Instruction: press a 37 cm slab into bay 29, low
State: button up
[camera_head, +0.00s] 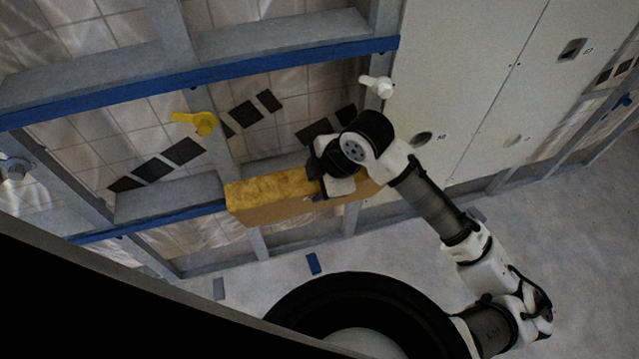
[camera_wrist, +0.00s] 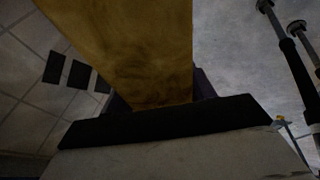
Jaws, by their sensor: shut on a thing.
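A yellow-brown slab (camera_head: 272,198) is held by my gripper (camera_head: 328,182) in front of the metal frame, low on the wall. My gripper is shut on the slab near its right part. The slab also fills the upper middle of the wrist view (camera_wrist: 130,45), close to the dark gripper body (camera_wrist: 165,122). The slab's lower left end overlaps a blue-edged rail in the picture; I cannot tell whether it touches the frame. No bay number 29 is readable. Open bays with tiled backing (camera_head: 150,120) show left of the slab.
A yellow latch (camera_head: 204,123) and a white latch (camera_head: 379,87) stick out from the frame posts. Pale panels (camera_head: 460,70) close the wall on the right. A blue strip (camera_head: 313,263) lies on the grey floor (camera_head: 575,220), which is otherwise mostly clear.

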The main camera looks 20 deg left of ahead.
jog(key=w+a+p, duration=0.3)
jog(key=w+a, duration=0.5)
jog(key=w, duration=0.4)
jog(key=shift+w+a+f, duration=0.15)
jog(key=shift+a+f, duration=0.05)
dwell(0.7)
jog(key=shift+f, duration=0.15)
dwell(0.4)
jog(key=o, duration=1.5)
jog(key=shift+f, duration=0.1)
jog(key=shift+d, duration=0.1)
